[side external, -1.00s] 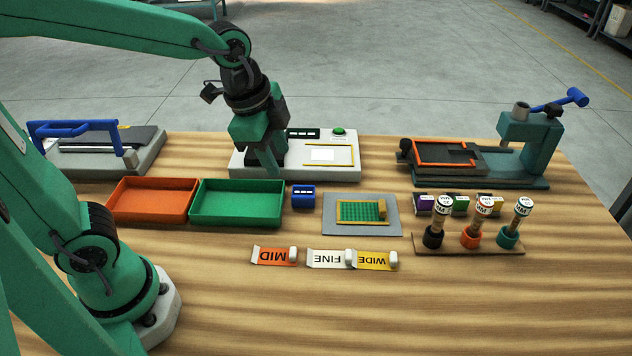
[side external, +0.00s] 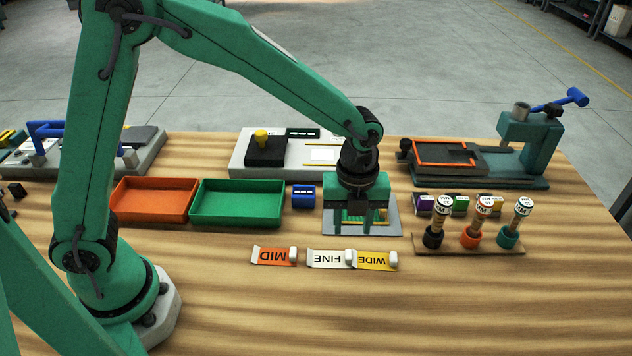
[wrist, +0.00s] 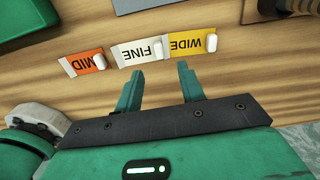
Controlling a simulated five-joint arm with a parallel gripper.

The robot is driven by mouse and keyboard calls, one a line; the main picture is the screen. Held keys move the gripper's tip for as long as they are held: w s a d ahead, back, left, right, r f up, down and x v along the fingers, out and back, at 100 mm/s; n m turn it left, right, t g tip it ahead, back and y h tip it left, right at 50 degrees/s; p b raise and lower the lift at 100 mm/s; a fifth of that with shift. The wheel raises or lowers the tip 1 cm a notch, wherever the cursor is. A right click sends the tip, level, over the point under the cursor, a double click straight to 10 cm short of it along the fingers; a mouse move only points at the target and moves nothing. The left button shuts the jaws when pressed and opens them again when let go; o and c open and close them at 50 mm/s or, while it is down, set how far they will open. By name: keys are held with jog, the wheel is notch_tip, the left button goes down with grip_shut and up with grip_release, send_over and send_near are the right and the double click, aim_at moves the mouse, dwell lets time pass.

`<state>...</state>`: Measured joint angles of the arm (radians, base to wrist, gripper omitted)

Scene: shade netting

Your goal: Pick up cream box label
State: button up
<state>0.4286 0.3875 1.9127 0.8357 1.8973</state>
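The cream label (side external: 327,258), marked FINE with a white tab at its right end, lies on the table between the orange MID label (side external: 273,256) and the yellow WIDE label (side external: 377,261). In the wrist view the cream label (wrist: 139,53) lies beyond my fingertips, apart from them. My gripper (side external: 360,222) hangs over the grey mat with the green mesh frame, behind the row of labels. In the wrist view my gripper (wrist: 158,80) has its two fingers well apart with nothing between them.
An orange tray (side external: 152,223) and a green tray (side external: 236,227) stand left of the mat (side external: 391,218). A blue block (side external: 304,196) sits beside the green tray. A wooden rack (side external: 430,250) of stamps stands right of the labels. The table in front of the labels is clear.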

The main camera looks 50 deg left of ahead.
aim_at(349, 253)
jog(key=shift+d+f, duration=0.2)
jog(key=shift+f, duration=1.3)
jog(key=shift+f, duration=0.1)
jog(key=shift+s+a+f, duration=0.1)
jog(key=shift+f, duration=1.15)
jog(key=shift+a+f, duration=0.1)
jog(key=shift+f, duration=1.15)
grip_shut()
